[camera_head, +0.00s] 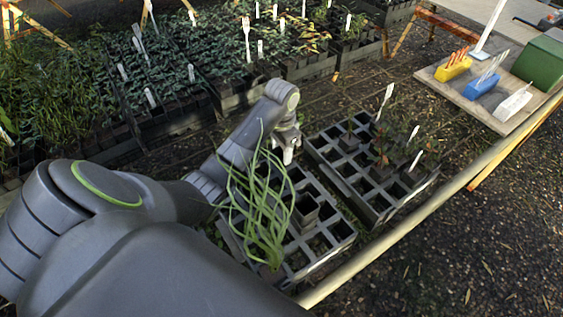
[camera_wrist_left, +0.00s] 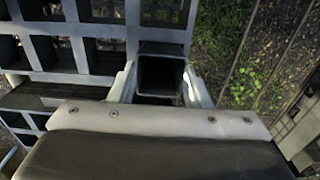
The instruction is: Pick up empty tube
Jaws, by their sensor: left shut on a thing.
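My left gripper (camera_head: 289,150) is over the far side of the near tube tray, by the gap to the second tray. In the left wrist view it (camera_wrist_left: 160,85) is shut on a dark square empty tube (camera_wrist_left: 160,73), with one finger on each side and the open mouth showing. I cannot clearly make out this tube in the head view. The near grey tray (camera_head: 330,243) has many empty cells and a green trailing plant (camera_head: 262,195) at its left part. My right gripper is not in view.
A second grey tray (camera_head: 425,188) with small seedlings and white labels stands to the right. Dense seedling trays (camera_head: 170,125) fill the back left. A board (camera_head: 497,113) at the upper right bears yellow, blue and white holders and a green box (camera_head: 540,62).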

